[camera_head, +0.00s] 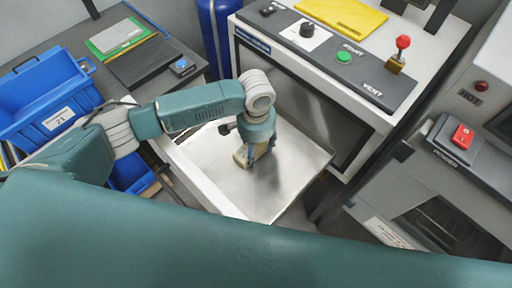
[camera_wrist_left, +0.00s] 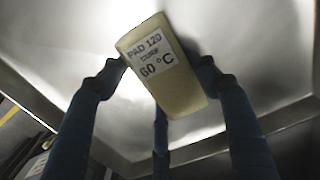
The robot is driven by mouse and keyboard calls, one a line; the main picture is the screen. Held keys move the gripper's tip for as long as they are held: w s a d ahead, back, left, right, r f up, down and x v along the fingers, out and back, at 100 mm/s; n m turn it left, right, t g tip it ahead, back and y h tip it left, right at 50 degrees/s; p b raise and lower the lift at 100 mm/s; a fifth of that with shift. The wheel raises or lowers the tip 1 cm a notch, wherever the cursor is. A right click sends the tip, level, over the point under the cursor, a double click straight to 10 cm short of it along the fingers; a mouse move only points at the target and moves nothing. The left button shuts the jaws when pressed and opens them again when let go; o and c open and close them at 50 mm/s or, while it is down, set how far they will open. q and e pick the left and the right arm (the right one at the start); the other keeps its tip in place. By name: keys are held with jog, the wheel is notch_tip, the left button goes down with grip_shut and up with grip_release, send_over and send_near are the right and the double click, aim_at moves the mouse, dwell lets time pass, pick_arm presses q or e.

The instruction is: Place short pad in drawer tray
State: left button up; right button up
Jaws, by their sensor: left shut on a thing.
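The pad (camera_wrist_left: 160,62) is a pale yellow block with a label reading "PAD 120" and "60 °C". My left gripper (camera_wrist_left: 158,78) is shut on it, with blue fingers on both sides. In the head view the pad (camera_head: 241,157) shows small and partly hidden beside the left gripper (camera_head: 256,158). They are over the pale metal drawer tray (camera_head: 295,160), which is pulled out below the cabinet. The tray's bare floor also shows in the left wrist view (camera_wrist_left: 60,40). I cannot tell whether the pad touches the floor. My right gripper is not in view.
The cabinet (camera_head: 300,85) with START and VENT controls stands behind the tray. A machine with a red POWER switch (camera_head: 462,135) is at the right. A blue bin (camera_head: 45,95) sits on the left bench. The tray's right part is clear.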

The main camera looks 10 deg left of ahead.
aim_at(256, 148)
pick_arm(q)
jog(key=shift+f, duration=0.1)
jog(key=o, duration=1.1)
jog(key=shift+o, duration=0.2)
notch_tip(256, 148, up, 12)
jog(key=b, duration=0.1)
jog(key=shift+r, duration=0.2)
